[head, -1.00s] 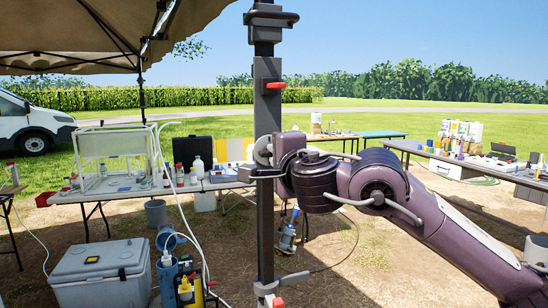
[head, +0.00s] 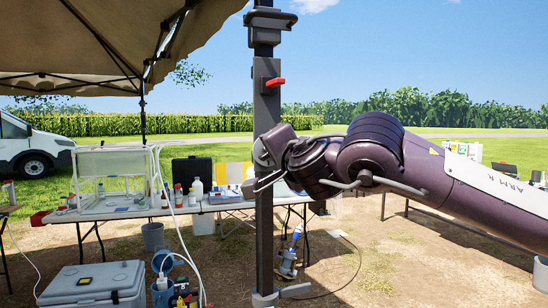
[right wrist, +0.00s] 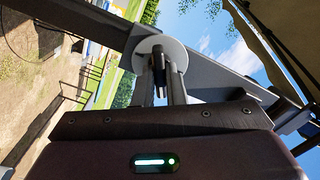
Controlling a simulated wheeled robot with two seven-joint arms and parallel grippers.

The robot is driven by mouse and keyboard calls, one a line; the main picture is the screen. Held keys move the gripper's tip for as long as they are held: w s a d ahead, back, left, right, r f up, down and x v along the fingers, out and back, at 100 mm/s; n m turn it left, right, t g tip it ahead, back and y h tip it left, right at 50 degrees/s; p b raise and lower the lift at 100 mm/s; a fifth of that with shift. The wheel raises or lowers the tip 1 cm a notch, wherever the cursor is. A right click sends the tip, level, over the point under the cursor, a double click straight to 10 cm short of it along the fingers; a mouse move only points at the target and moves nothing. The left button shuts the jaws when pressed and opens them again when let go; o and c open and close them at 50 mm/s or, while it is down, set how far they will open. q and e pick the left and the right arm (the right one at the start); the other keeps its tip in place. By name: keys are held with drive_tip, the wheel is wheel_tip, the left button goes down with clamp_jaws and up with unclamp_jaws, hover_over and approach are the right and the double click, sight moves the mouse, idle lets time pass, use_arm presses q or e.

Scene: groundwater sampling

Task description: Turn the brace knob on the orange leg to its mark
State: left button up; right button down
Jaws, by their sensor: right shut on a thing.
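The leg (head: 265,215) is a dark grey upright canopy post in the middle of the head view; I see no orange on it. The brace knob (head: 261,153) is at its middle height, with a pale round disc largely hidden by my right gripper (head: 271,149) in the head view. In the right wrist view the knob's pale disc (right wrist: 151,46) lies against the grey post, and the right gripper (right wrist: 162,72) is shut on the knob's dark grip in front of the disc. I cannot make out the mark. My left gripper is out of view.
A red lever (head: 275,83) sticks out from the post above the knob. A table (head: 115,212) with bottles and a clear tank stands behind to the left. A grey cooler (head: 92,284) is on the ground at lower left. A blue-grey device (head: 288,257) is low behind the post.

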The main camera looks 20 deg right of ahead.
drive_tip(key=n, duration=0.3)
drive_tip(key=shift+a, duration=0.1)
idle(0.4)
drive_tip(key=shift+f+n, duration=0.1)
drive_tip(key=shift+n, duration=1)
drive_tip(key=c, duration=1.4)
unclamp_jaws()
